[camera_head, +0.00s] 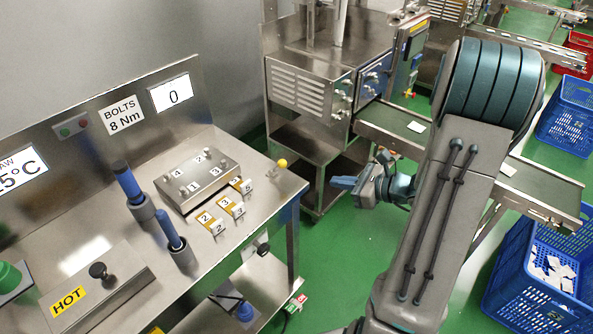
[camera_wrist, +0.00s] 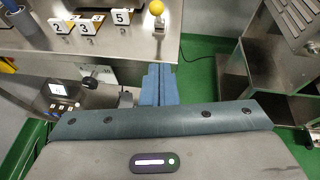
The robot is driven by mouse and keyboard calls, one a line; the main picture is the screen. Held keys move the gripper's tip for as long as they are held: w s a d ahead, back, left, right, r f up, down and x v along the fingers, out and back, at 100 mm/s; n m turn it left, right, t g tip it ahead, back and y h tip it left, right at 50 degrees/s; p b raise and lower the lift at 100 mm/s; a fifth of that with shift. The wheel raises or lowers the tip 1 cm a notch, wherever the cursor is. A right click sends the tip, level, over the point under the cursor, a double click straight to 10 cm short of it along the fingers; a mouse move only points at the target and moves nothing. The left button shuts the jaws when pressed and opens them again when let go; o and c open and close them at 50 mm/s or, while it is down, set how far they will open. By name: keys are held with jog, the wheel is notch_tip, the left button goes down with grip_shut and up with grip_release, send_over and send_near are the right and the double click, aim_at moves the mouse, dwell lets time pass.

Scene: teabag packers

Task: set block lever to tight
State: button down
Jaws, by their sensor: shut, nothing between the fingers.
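A small lever with a yellow ball knob (camera_head: 282,163) stands at the right edge of the steel bench, beside the metal block (camera_head: 197,180) with numbered bolt places. The knob also shows at the top of the wrist view (camera_wrist: 156,8), with its short metal stem below it. No tight marking is readable near it. My gripper (camera_head: 343,183) is off the bench's right side, apart from the lever. In the wrist view its blue fingers (camera_wrist: 158,72) are together and empty, pointing toward the bench edge just below the lever.
Numbered tags (camera_head: 222,227) stand in front of the block. Two blue-handled tools (camera_head: 127,182) stand left of it. A black knob (camera_head: 263,249) juts from the bench front. A steel cabinet (camera_head: 310,84) and a conveyor (camera_head: 395,126) stand beyond open green floor.

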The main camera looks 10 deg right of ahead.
jog(key=p, duration=0.2)
send_near(278, 166)
jog(key=shift+w+a+f, duration=0.3)
jog(key=shift+w+f, duration=0.35)
jog(key=shift+w+a+f, duration=0.25)
jog(key=shift+w+f, duration=0.35)
jog(key=shift+w, duration=0.1)
jog(key=shift+w+a+f, duration=0.3)
jog(key=shift+w+f, duration=0.35)
